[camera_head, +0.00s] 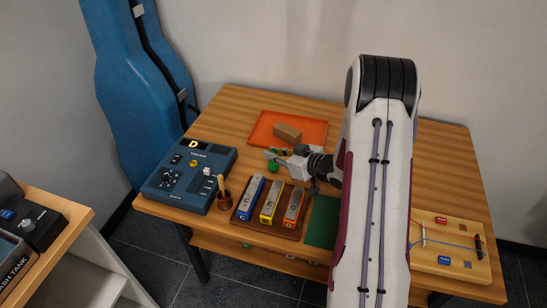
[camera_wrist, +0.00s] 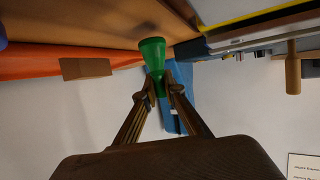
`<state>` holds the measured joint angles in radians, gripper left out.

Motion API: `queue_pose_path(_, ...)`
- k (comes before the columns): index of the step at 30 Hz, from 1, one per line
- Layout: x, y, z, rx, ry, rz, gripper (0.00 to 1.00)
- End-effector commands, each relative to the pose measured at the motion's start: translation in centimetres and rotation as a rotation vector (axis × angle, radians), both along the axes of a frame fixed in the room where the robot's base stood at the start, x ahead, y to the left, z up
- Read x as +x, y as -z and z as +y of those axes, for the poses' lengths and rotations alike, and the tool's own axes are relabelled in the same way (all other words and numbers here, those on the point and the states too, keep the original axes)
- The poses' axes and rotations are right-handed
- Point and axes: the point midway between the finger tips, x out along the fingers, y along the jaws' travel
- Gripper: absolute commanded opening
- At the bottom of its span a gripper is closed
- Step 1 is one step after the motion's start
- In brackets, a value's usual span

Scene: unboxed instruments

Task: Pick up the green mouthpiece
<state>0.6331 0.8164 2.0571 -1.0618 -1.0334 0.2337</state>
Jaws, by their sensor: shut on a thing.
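The green mouthpiece (camera_wrist: 153,48) is a flared cup with a narrower end, seen in the wrist view between and beyond my fingertips. My gripper (camera_wrist: 160,88) is shut on its narrow end, and the wide end points away from the fingers. In the head view my gripper (camera_head: 279,156) reaches left over the table, near the front edge of the orange tray. Only a small bit of green shows at the fingertips there.
The orange tray (camera_head: 262,122) holds a brown block (camera_head: 287,133). In front are blue (camera_head: 250,197), yellow (camera_head: 271,201) and orange (camera_head: 294,207) bars on a brown base. A blue control box (camera_head: 190,178) and a cup with a stick (camera_head: 223,197) stand left. A wired board (camera_head: 450,245) lies right.

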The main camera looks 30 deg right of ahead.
Motion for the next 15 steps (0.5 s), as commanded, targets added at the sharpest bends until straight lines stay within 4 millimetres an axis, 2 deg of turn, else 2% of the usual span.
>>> queue_pose_path(15, 0.0, -6.2, 0.0, -0.002, -0.001, -0.003, 0.00)
